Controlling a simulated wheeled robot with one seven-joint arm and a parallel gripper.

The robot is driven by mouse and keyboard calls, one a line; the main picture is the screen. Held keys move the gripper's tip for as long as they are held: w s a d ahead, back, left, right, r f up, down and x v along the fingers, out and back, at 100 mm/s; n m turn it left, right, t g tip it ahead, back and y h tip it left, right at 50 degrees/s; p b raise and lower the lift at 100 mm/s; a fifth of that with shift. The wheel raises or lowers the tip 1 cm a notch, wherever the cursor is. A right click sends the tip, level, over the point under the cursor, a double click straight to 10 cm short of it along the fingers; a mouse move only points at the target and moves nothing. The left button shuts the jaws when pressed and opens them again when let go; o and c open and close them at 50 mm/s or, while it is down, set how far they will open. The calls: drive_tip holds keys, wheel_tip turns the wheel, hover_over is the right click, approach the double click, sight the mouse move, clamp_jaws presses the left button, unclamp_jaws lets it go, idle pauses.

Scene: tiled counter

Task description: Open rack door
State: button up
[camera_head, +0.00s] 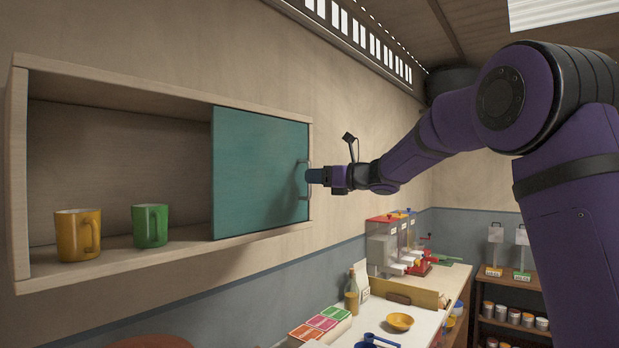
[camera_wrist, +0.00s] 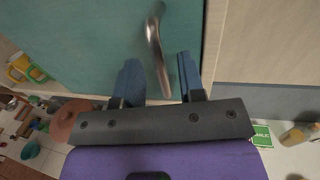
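A wall rack (camera_head: 120,82) has a teal sliding door (camera_head: 258,170) covering its right part, and its left part is open. A metal bar handle (camera_head: 308,180) stands upright near the door's right edge. My gripper (camera_head: 314,176) is at the handle. In the wrist view, my gripper (camera_wrist: 160,82) has its two blue fingers apart, one on each side of the lower part of the handle (camera_wrist: 156,48). Gaps show beside the handle, so the fingers do not appear to grip it. The door also fills much of the wrist view (camera_wrist: 90,40).
A yellow mug (camera_head: 78,235) and a green mug (camera_head: 150,226) stand on the rack's open left shelf. Below is a counter with a bottle (camera_head: 352,292), a yellow bowl (camera_head: 400,322) and dispensers (camera_head: 385,245). A shelf with jars (camera_head: 515,315) stands at the right.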

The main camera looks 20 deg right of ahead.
drive_tip(key=shift+x, duration=1.1)
